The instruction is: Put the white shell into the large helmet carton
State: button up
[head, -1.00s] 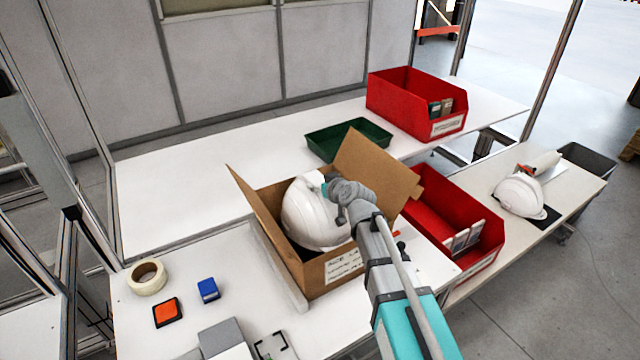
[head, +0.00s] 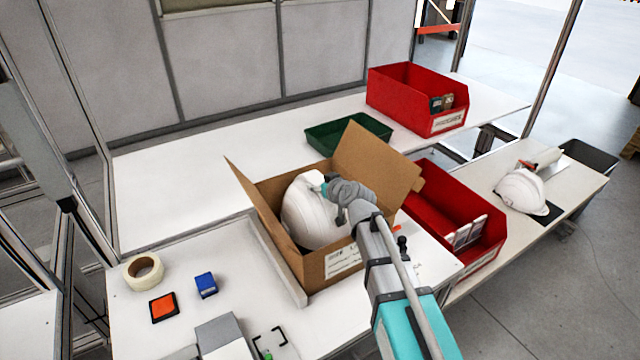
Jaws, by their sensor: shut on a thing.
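The white shell (head: 308,216) is inside the open large helmet carton (head: 320,271), with its crown showing above the front wall. The carton is brown cardboard, has a white label on its front, and its flaps stand open. My gripper (head: 324,186) is at the shell's upper right edge and is shut on it. The fingertips are partly hidden by the wrist. I cannot see whether the shell touches the carton's floor.
A red bin (head: 477,252) stands close right of the carton, and a green tray (head: 318,140) is behind it. Another red bin (head: 395,100) is at the back. A second white helmet (head: 521,190) lies on the right table. Tape (head: 130,274) and an orange pad (head: 163,307) lie front left.

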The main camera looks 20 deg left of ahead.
jog(key=shift+f+b, duration=0.9)
jog(key=shift+f, duration=0.15)
jog(key=shift+f+b, duration=0.3)
jog(key=shift+b, duration=0.05)
jog(key=shift+f+b, duration=1.85)
jog(key=shift+f, duration=0.05)
jog(key=o, duration=1.2)
jog(key=shift+r, duration=0.15)
notch_tip(320, 180, up, 24)
jog(key=p, duration=2.3)
jog(key=shift+f+p, duration=0.25)
jog(key=shift+p, duration=0.1)
